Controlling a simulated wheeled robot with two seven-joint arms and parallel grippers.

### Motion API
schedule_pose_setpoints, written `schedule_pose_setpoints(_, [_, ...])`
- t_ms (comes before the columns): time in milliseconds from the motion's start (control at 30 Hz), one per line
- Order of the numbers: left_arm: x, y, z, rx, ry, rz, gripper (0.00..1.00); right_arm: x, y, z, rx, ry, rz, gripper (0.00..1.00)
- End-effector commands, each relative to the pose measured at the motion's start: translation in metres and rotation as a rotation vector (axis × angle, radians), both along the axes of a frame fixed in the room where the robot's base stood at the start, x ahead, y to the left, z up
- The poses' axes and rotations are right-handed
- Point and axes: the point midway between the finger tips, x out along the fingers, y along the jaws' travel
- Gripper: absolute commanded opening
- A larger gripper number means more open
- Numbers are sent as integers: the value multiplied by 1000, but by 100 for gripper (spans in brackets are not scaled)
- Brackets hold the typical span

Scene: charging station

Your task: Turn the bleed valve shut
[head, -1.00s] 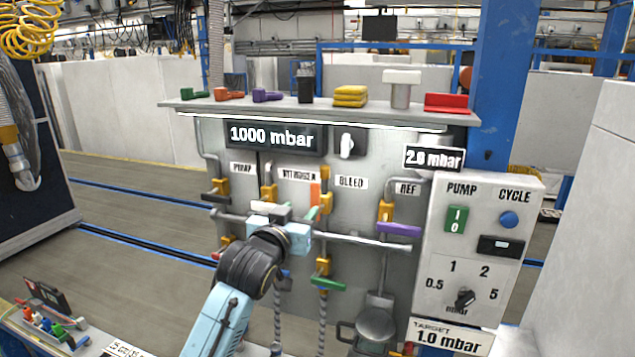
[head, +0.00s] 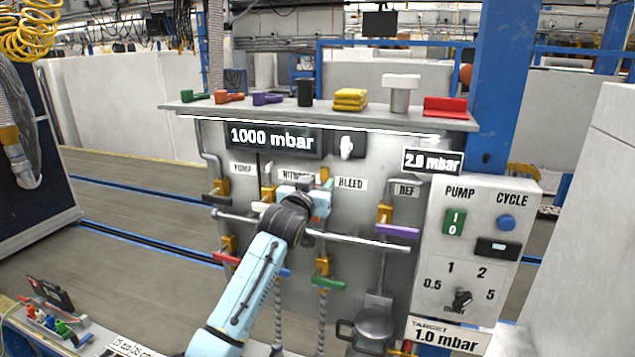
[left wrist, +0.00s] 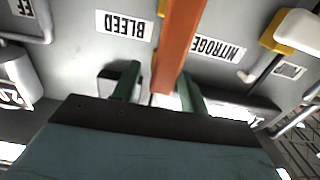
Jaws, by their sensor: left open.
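The bleed valve has a long orange lever (left wrist: 178,45). It stands beside the BLEED label (left wrist: 124,25) on the grey panel. My left gripper (head: 318,196) is at the lever. In the left wrist view its two green fingers (left wrist: 160,88) are open, one on each side of the lever's end, with gaps visible. I cannot tell how deep the lever sits between them. My right gripper is not in view.
A horizontal pipe (head: 370,243) crosses the panel just below my gripper. A purple-handled valve (head: 397,231) is to the right and a green-handled one (head: 328,283) below. A white-handled nitrogen valve (left wrist: 298,26) stands nearby. The shelf (head: 400,118) overhangs above.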

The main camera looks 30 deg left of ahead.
Motion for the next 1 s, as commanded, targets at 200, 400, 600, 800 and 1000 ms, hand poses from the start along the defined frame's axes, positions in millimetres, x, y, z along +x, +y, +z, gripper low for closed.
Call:
schedule_pose_setpoints(200, [7, 2, 0, 0, 1, 0, 44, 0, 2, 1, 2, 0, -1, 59])
schedule_pose_setpoints(400, [7, 2, 0, 1, 1, 0, 44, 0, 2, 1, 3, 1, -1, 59])
schedule_pose_setpoints(600, [7, 2, 0, 0, 1, 0, 19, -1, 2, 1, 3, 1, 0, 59])
schedule_pose_setpoints(800, [7, 2, 0, 0, 1, 0, 0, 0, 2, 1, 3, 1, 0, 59])
schedule_pose_setpoints(1000, [7, 1, 0, 2, 1, 0, 0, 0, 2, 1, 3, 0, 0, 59])
